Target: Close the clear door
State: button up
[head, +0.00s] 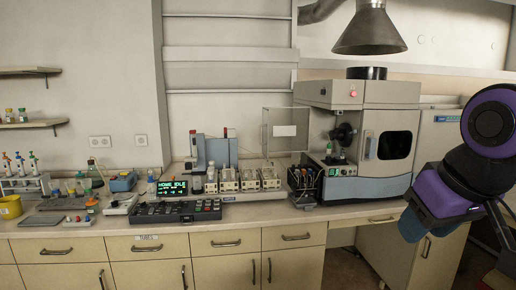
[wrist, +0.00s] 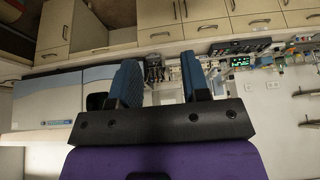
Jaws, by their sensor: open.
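The clear door (head: 286,131) is a transparent panel with a thin frame and a white label. In the head view it stands open, swung out to the left of the spectrometer (head: 362,135). The bay that it belongs to shows uncovered at the machine's left half, with a dark part inside. My gripper (head: 432,225) is at the right of the head view, to the right of the machine and away from the door. In the wrist view its two blue fingers (wrist: 160,82) are apart with nothing between them. I cannot make out the door in the wrist view.
A rack of small bottles (head: 303,185) stands below the door, in front of the machine's left side. Pump modules (head: 245,181), a keypad (head: 176,211) and a green display (head: 172,187) fill the bench to the left. A metal hood (head: 369,30) hangs above.

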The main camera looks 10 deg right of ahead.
aim_at(278, 131)
jog(key=i+u, duration=0.1)
jog(key=i, duration=0.4)
jog(key=i+l+u, duration=0.15)
jog(key=l+u, duration=0.2)
jog(key=u, duration=0.15)
jog(key=l+u, duration=0.45)
jog(key=i+l+u, duration=0.2)
jog(key=l, duration=1)
jog(key=l+u, duration=0.2)
jog(key=l, duration=1.05)
jog(key=i+l, duration=0.2)
jog(key=i, duration=0.15)
